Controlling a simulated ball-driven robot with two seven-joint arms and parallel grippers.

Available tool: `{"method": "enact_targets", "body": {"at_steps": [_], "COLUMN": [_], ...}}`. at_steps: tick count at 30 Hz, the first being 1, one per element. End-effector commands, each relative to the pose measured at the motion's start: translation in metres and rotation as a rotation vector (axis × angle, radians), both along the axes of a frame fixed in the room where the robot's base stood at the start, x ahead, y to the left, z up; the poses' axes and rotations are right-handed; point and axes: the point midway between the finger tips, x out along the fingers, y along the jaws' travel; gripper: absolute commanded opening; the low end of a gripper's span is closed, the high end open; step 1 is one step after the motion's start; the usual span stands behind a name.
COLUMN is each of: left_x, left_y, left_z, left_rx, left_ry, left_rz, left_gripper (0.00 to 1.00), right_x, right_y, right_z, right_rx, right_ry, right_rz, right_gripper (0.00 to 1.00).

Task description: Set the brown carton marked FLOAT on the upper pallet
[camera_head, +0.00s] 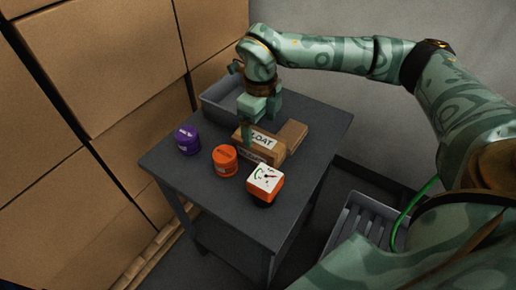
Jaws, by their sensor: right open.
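The brown carton marked FLOAT (263,138) lies on the dark grey table (310,165), with its white label partly showing. A second plain brown block or part of a carton (292,134) lies against its right side. My right gripper (258,122) is open, directly over the FLOAT carton, with one finger reaching down at its left end. I cannot tell whether it touches. A grey slatted pallet-like piece (352,226) sits low to the right of the table. I cannot tell whether it is the upper pallet. My left gripper is not in view.
Large brown cartons (95,60) wall the left, above a wooden pallet (145,262).

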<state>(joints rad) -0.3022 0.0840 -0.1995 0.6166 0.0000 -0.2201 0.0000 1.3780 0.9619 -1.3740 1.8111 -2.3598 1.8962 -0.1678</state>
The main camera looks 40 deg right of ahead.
Motion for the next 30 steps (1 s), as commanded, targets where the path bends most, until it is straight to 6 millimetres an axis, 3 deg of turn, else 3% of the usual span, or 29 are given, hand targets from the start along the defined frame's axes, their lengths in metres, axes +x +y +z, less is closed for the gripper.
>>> {"method": "enact_targets", "body": {"at_steps": [5, 12, 19, 25, 30], "left_x": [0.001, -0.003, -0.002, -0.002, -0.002], "left_y": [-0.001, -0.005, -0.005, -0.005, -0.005], "left_z": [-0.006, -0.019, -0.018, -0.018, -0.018], "left_rx": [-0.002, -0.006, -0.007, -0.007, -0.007], "left_ry": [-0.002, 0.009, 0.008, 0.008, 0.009], "left_rz": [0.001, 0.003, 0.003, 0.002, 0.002], "left_gripper": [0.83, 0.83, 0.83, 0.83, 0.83], "right_x": [0.0, 0.0, 0.0, 0.0, 0.0], "right_y": [0.001, 0.003, 0.003, 0.003, 0.003], "right_z": [-0.015, -0.053, -0.053, -0.053, -0.053], "right_rx": [0.001, 0.001, 0.001, 0.0, 0.001], "right_ry": [0.002, 0.003, -0.002, -0.001, -0.002], "right_rz": [0.0, 0.0, 0.0, 0.0, 0.0], "right_gripper": [0.87, 0.87, 0.87, 0.32, 0.31]}}
